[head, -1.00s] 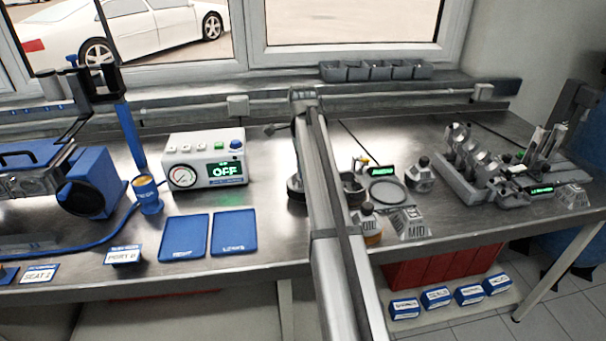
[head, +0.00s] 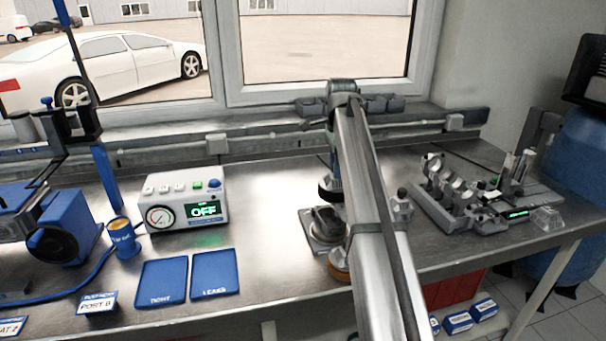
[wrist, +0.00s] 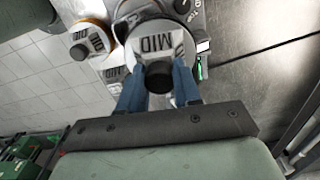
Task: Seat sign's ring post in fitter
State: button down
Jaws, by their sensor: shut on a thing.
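My gripper (wrist: 157,88) is shut on a black knob (wrist: 158,76) between its blue fingers in the wrist view. A pale plate marked MID (wrist: 152,40) shows right beyond the knob, seemingly part of the same ring post. In the head view my gripper (head: 330,190) hangs over the bench, partly hidden behind my arm. A round dark-topped piece on a square base (head: 326,222) sits just below it. I cannot tell which piece is the fitter, or whether the held post touches anything. The sign cannot be made out.
A second knobbed piece with an orange ring (wrist: 105,48) stands left of the held one. A small green-lit display (wrist: 203,56) is to the right. A grey knobbed part (head: 400,206) and a rack (head: 450,205) stand right of my arm. Blue trays (head: 162,282) lie left.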

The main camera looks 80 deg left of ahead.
jog(key=w+d, duration=0.2)
jog(key=w, duration=0.5)
jog(key=w+d+f, duration=0.1)
jog(key=w+f, duration=0.2)
jog(key=f, duration=0.5)
jog(key=shift+d+f+n, duration=0.2)
jog(key=shift+d+n, duration=0.05)
jog(key=shift+n, duration=0.15)
jog(key=shift+f, duration=0.85)
dwell(2.2)
dwell(0.4)
jog(key=shift+c, duration=1.5)
grip_release()
notch_tip(320, 180, up, 6)
dwell(0.4)
